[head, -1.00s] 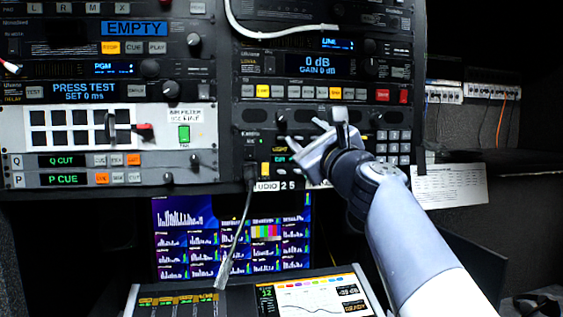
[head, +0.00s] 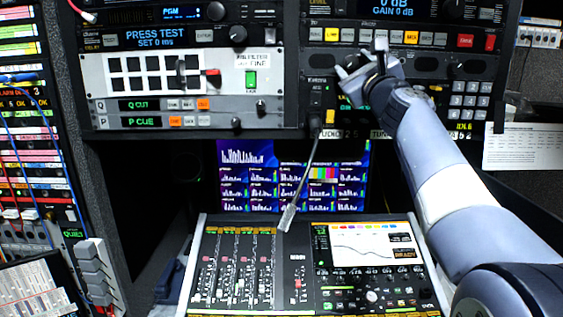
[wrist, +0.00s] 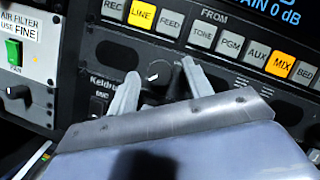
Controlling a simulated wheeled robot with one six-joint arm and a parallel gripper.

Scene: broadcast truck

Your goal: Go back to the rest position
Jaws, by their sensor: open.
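My gripper (head: 362,72) is raised in front of the right-hand equipment rack, with my arm reaching up from the lower right. In the wrist view, the two fingers of my gripper (wrist: 157,88) stand apart with nothing between them. Behind them is a dark panel with a round knob (wrist: 158,70) and dark oval recesses. I cannot tell whether the fingertips touch the panel.
A mixing console (head: 300,250) juts out below the racks, with a screen (head: 245,178) behind it. A patch bay (head: 30,150) with blue cords stands at the left. A paper sheet (head: 525,147) hangs at the right.

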